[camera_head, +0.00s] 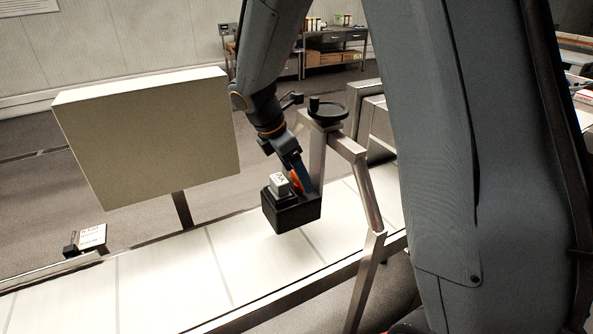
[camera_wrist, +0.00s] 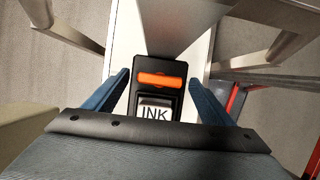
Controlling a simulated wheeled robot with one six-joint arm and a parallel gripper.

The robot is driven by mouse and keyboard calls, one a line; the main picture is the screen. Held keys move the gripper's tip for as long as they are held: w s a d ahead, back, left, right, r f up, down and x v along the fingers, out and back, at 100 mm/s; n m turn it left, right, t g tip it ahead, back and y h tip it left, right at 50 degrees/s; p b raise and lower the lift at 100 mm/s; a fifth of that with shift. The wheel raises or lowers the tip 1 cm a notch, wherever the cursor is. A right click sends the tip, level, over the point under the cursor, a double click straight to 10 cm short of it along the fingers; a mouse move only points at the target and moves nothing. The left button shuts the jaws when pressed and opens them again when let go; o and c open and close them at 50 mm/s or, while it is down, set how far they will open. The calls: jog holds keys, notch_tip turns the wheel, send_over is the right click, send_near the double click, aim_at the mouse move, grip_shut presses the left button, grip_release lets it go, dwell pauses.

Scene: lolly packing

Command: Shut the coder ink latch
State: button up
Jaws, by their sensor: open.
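The coder is a black box (camera_head: 290,216) above the white conveyor, with a grey ink cartridge (camera_head: 279,184) labelled INK set in its top. The orange latch (camera_head: 296,181) shows beside the cartridge, partly hidden by my gripper, and seems to stand up. In the wrist view the orange latch (camera_wrist: 162,80) is a bar lying crosswise just beyond the ink cartridge (camera_wrist: 155,112). My gripper (camera_wrist: 160,78) is open, with one blue finger on each side of the latch. I cannot tell whether either finger touches the coder.
A metal frame (camera_head: 366,190) with a black handwheel (camera_head: 327,112) stands close on the right of the coder. A large beige panel (camera_head: 150,140) stands to the left. The white conveyor (camera_head: 170,270) is bare to the left of the coder.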

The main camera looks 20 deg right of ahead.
jog(key=shift+f, duration=0.2)
jog(key=shift+c, duration=0.3)
jog(key=c, duration=1)
jog(key=m+g, duration=0.1)
jog(key=m, duration=0.1)
jog(key=m+p, duration=0.1)
jog(key=m, duration=0.1)
jog(key=shift+w+m+g, duration=0.15)
jog(key=shift+m+g, duration=0.15)
jog(key=shift+g, duration=0.1)
jog(key=o, duration=1.1)
jog(key=shift+c, duration=0.2)
jog(key=shift+r, duration=0.15)
